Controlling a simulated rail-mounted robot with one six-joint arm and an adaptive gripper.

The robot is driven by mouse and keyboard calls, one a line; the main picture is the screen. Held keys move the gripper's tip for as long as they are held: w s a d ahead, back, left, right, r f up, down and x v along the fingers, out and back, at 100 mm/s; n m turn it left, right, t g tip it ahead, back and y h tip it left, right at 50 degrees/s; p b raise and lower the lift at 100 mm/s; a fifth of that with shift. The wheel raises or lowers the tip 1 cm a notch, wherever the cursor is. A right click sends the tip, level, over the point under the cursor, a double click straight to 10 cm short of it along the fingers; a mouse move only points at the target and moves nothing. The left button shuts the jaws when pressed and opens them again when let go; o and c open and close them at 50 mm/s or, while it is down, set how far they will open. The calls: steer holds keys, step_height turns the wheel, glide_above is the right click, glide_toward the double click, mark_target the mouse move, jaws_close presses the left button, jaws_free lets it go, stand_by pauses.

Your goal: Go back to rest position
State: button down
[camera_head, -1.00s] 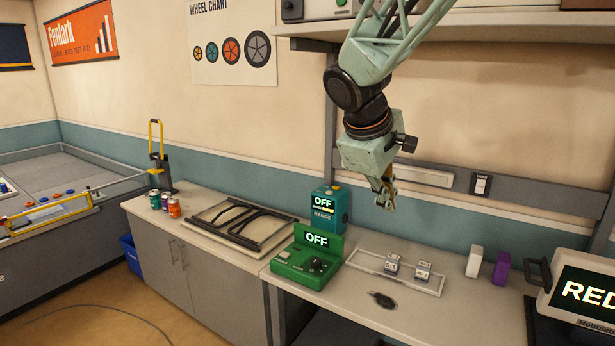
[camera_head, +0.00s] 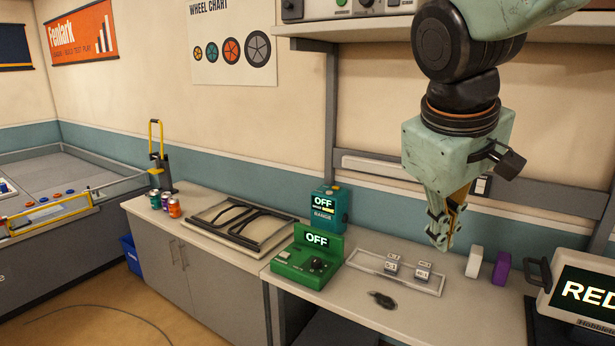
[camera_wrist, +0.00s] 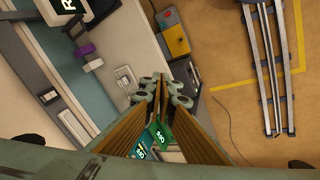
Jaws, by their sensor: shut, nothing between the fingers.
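My gripper (camera_head: 443,240) hangs above the right part of the workbench in the head view, fingers pointing down. Its fingers are shut and nothing shows between them. In the wrist view the closed fingers (camera_wrist: 160,90) fill the lower middle. The gripper is clear of the bench and touches nothing that I can see.
Below lie a shallow tray (camera_head: 437,291) with small blocks, a green device (camera_head: 305,272) and a teal device (camera_head: 330,208), both reading OFF. White (camera_head: 474,262) and purple (camera_head: 501,268) blocks stand by a RED screen (camera_head: 588,292). A shelf (camera_head: 345,30) runs behind the arm.

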steer(key=s+a+f+m+y, duration=0.1)
steer(key=s+m, duration=0.1)
steer(key=s, duration=0.9)
steer(key=s+a+f+m+y, duration=0.1)
steer(key=s+f+m, duration=0.1)
steer(key=s, duration=0.9)
steer(key=shift+s+a+f+m+y, duration=0.15)
steer(key=shift+s+f+m+y, duration=0.15)
steer(key=shift+m, duration=0.2)
